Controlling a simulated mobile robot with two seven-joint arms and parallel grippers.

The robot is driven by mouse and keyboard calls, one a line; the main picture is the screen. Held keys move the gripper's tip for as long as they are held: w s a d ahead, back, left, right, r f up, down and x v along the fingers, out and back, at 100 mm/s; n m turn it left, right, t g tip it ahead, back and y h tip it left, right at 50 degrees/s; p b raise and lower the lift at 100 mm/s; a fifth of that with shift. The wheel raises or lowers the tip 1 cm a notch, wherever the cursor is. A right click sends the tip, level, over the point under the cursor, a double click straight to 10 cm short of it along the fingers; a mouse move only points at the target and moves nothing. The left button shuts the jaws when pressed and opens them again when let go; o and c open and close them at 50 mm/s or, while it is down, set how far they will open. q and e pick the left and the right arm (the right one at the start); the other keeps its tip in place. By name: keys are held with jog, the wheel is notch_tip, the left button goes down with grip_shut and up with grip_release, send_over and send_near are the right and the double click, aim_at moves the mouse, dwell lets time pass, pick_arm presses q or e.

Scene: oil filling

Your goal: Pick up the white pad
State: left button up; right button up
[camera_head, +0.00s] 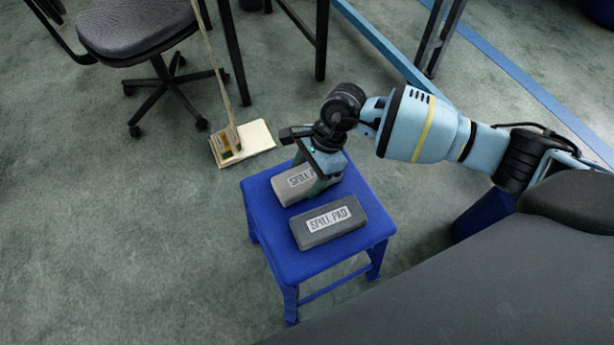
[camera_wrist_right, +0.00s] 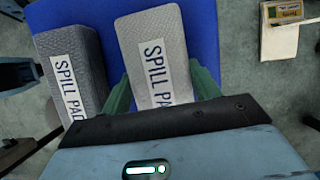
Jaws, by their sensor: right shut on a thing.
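The white pad (camera_head: 293,186), pale grey in the picture and labelled SPILL PAD, lies on the blue stool (camera_head: 262,229) at its far side. My right gripper (camera_head: 322,172) is over its right end, shut on it. In the right wrist view the pad (camera_wrist_right: 150,42) sits between the two green fingers of my right gripper (camera_wrist_right: 160,88). I cannot tell if it is lifted off the stool. A dark grey spill pad (camera_head: 329,221) lies nearer on the same stool; it also shows in the right wrist view (camera_wrist_right: 72,65). My left gripper is not in view.
A dustpan-like item with a long handle (camera_head: 228,143) stands on a cream board (camera_head: 257,136) on the floor behind the stool. An office chair (camera_head: 135,30) is at the upper left. Dark table legs (camera_head: 321,40) rise behind. The floor at left is clear.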

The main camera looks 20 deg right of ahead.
aim_at(307, 175)
jog(key=shift+r, duration=0.1)
notch_tip(307, 175, up, 9)
jog(key=p, duration=0.2)
jog(key=shift+p, duration=0.35)
jog(key=shift+r, duration=0.45)
jog(key=o, duration=0.3)
jog(key=shift+c, duration=1)
jog(key=shift+a+f, duration=0.1)
